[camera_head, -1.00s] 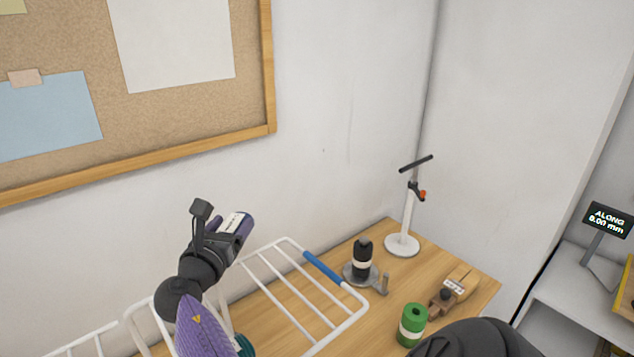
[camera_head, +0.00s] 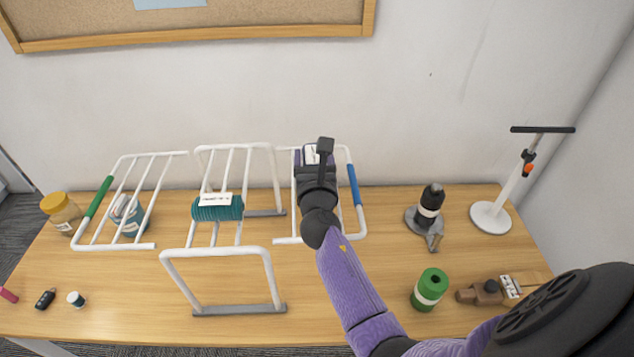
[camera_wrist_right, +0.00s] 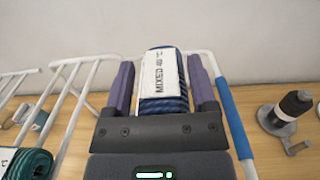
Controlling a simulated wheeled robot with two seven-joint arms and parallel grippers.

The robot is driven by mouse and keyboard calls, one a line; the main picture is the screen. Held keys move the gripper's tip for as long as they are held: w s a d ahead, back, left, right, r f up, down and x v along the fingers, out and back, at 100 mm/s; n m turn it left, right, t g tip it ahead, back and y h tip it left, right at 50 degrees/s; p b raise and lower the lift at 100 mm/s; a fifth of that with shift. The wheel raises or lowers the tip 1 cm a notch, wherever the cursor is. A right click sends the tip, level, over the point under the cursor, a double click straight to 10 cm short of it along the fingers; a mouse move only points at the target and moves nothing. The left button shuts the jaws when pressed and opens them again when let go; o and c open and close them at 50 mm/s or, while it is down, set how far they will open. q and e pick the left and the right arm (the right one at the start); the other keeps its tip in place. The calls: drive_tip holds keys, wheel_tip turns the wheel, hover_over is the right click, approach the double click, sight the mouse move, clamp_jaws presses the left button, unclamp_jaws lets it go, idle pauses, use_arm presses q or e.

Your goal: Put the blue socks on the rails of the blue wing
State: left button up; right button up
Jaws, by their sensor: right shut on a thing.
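A white rack has a wing with a blue grip (camera_head: 355,185) on its right, the blue wing, whose rails (camera_head: 283,190) are partly hidden by my arm. My right gripper (camera_head: 313,157) is over this wing. In the right wrist view, its purple fingers (camera_wrist_right: 162,78) are shut on a dark blue ribbed roll, the blue socks (camera_wrist_right: 173,105), with a white "MIXED 40" label. I cannot tell whether the socks touch the rails. A teal roll with a label (camera_head: 217,208) lies on the middle rails. My left gripper is not in view.
A yellow-lidded jar (camera_head: 62,212) stands left. A black bottle on a stand (camera_head: 430,203), a green spool (camera_head: 429,290) and a white stand (camera_head: 491,217) are right.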

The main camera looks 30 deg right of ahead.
wheel_tip(320, 180, down, 4)
drive_tip(key=shift+s+r+b, duration=0.1)
drive_tip(key=shift+r+b, duration=0.05)
drive_tip(key=shift+b, duration=1.1)
drive_tip(key=shift+r, duration=0.2)
drive_tip(key=shift+f, duration=0.15)
drive_tip(key=o, duration=1.1)
drive_tip(key=shift+c, duration=0.2)
drive_tip(key=shift+o, duration=0.5)
